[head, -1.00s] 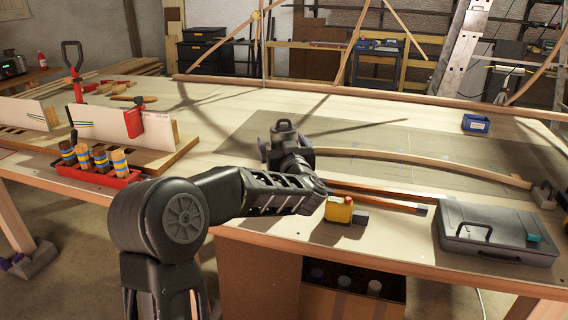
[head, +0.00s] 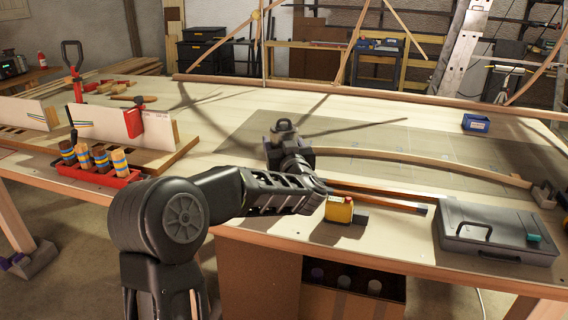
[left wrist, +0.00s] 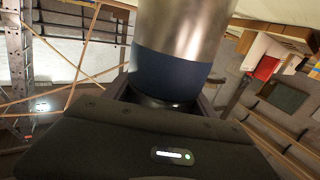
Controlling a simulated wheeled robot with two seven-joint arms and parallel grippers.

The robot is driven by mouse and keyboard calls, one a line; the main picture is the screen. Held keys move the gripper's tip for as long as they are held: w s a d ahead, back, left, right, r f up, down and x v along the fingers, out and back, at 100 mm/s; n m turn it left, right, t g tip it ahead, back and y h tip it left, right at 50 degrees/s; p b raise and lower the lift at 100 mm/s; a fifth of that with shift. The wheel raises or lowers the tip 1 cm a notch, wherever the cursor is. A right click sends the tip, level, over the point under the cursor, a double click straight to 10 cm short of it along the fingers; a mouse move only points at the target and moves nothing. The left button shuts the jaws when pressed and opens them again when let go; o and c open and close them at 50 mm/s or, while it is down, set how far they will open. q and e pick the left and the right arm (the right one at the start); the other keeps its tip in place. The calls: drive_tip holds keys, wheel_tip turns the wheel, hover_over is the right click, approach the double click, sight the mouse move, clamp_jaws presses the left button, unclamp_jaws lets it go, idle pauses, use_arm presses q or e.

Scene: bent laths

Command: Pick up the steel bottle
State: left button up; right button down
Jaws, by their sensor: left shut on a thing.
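The steel bottle (left wrist: 180,30) fills the top middle of the left wrist view, with bare shiny metal and a dark blue band. My left gripper (left wrist: 160,95) is shut on it around the banded part. In the head view the bottle (head: 283,127) shows only as a small top with a dark loop above my left gripper (head: 284,143); my wrist hides the rest. I cannot tell whether its base touches the bench. My right gripper is not in view.
A curved lath (head: 430,161) runs right from beside the gripper. A yellow tape measure (head: 339,210), a grey case (head: 495,236) and a blue box (head: 476,123) lie to the right. A red tray (head: 95,172) of striped pieces is left. The bench behind is mostly clear.

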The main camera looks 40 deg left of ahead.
use_arm(q)
clamp_jaws()
drive_tip(key=shift+r, duration=0.1)
wheel_tip(320, 180, up, 10)
drive_tip(key=shift+p, duration=0.7)
idle(0.5)
